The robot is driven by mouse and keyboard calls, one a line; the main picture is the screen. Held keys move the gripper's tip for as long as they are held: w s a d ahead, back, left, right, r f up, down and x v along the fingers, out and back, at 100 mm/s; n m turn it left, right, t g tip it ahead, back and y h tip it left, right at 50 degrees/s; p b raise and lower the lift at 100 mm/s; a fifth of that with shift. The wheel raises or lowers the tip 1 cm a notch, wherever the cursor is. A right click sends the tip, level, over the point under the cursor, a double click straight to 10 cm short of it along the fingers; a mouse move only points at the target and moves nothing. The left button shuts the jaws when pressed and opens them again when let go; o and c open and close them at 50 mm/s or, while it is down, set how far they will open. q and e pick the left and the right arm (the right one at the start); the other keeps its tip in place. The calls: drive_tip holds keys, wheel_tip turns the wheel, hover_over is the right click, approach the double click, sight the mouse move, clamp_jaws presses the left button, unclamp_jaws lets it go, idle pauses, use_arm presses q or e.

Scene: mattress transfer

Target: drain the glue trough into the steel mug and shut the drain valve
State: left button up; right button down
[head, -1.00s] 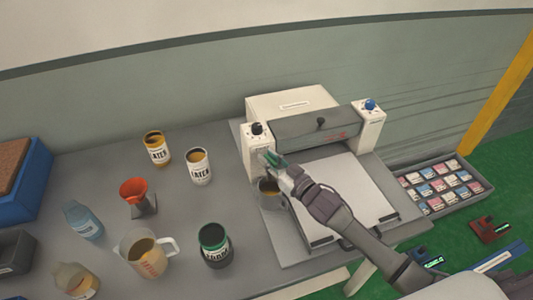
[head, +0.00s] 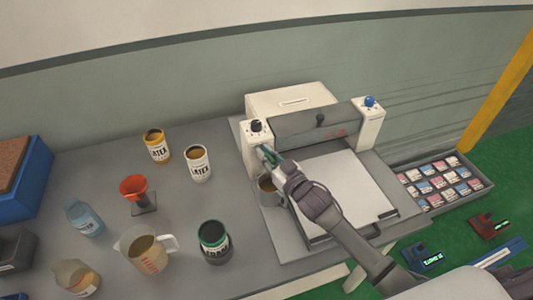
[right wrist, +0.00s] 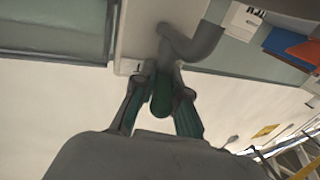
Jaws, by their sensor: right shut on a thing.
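The gluing machine (head: 301,101) stands at the back of the table, with a grey cover (head: 318,128) across its front between two white end posts. I cannot see into its glue trough. The steel mug (head: 268,196) stands below the left post, partly behind my right gripper, with brownish contents showing. My right gripper (head: 267,155) is at the front of the left post, above the mug. In the right wrist view, it is shut on a green handle (right wrist: 162,96), seemingly the drain valve's, beside a grey pipe (right wrist: 192,43). My left gripper is out of view.
Two latex cans (head: 157,147) (head: 198,164), a red funnel (head: 134,187), a measuring jug (head: 146,249), a dark green-rimmed can (head: 214,243) and bottles (head: 83,218) stand to the left. A tray of small boxes (head: 444,185) lies at right.

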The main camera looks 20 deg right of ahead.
drive_tip(key=shift+a+m+t+h, duration=0.2)
drive_tip(key=shift+m+t+h, duration=0.2)
drive_tip(key=shift+m+h, duration=0.5)
drive_tip(key=shift+d+r+m+h+b, duration=0.1)
drive_tip(key=shift+m+h+b, duration=0.75)
drive_tip(key=shift+h, duration=0.95)
drive_tip(key=c, duration=1.5)
unclamp_jaws()
drive_tip(key=shift+o, duration=0.2)
drive_tip(key=s, duration=1.2)
drive_tip(key=shift+d, duration=0.15)
